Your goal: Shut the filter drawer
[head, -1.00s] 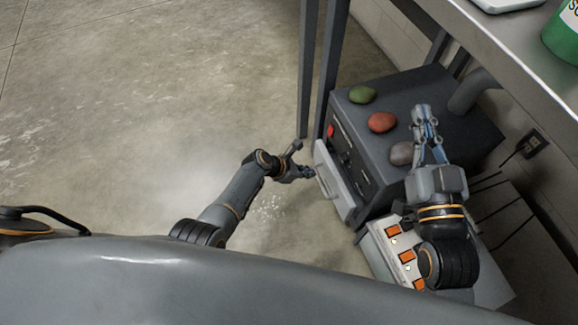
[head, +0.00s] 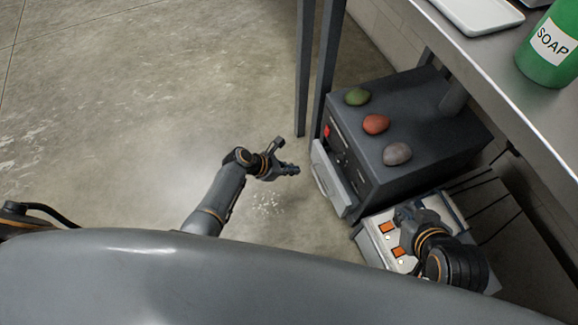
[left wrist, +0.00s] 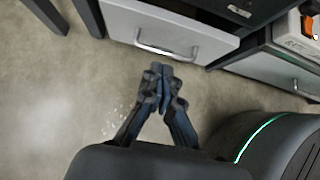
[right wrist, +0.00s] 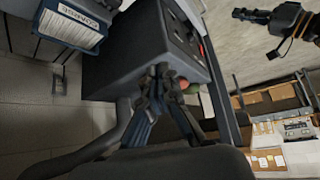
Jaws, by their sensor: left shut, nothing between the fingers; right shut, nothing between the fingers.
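The filter drawer (head: 331,178) is a light grey drawer low in the front of a dark cabinet (head: 400,120). Its front stands out from the cabinet face, so it is partly open. In the left wrist view the drawer front (left wrist: 205,42) carries a metal bar handle (left wrist: 165,48). My left gripper (head: 296,170) is shut and empty, just in front of the drawer with a small gap. Its fingertips (left wrist: 163,72) show just below the handle. My right gripper (head: 402,212) is shut and empty over a pale box beside the cabinet; the right wrist view also shows its fingertips (right wrist: 160,76).
A green, a red and a grey stone (head: 397,154) lie on the cabinet top. The pale box (head: 372,240) has orange switches. Table legs (head: 325,70) stand beside the cabinet; the tabletop with a soap bottle (head: 550,50) overhangs at right. The floor at left is clear.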

